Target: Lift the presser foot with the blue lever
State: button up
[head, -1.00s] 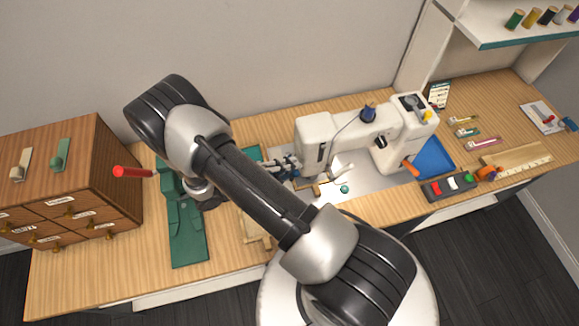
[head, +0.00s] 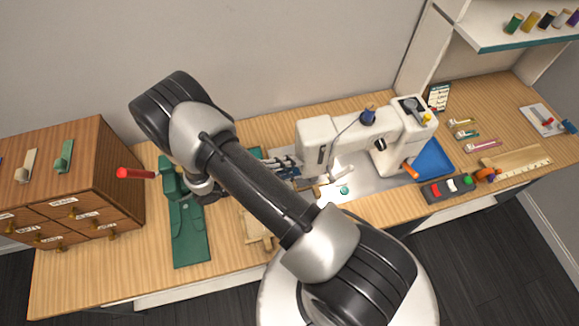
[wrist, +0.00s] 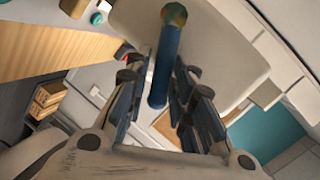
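The sewing machine (head: 318,134) is white and stands on the bench. The blue lever (wrist: 165,62) shows in the wrist view as a blue rod with a brass-coloured end, in front of the machine's pale body. My gripper (wrist: 158,78) has its fingers apart, one on each side of the lever. Gaps show beside the rod, so the fingers do not appear closed on it. In the head view my gripper (head: 289,165) is at the left end of the machine. The lever cannot be made out there, and the presser foot is not clearly visible in either view.
A wooden drawer cabinet (head: 119,168) and a green cloth piece (head: 190,240) are to the left. A red-handled peg (head: 135,173) juts near my arm. A blue tray (head: 434,160) and a switch box (head: 447,188) lie to the right. A wall stands close behind.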

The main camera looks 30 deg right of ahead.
jog(key=shift+o, duration=1.2)
jog(key=v, duration=1.2)
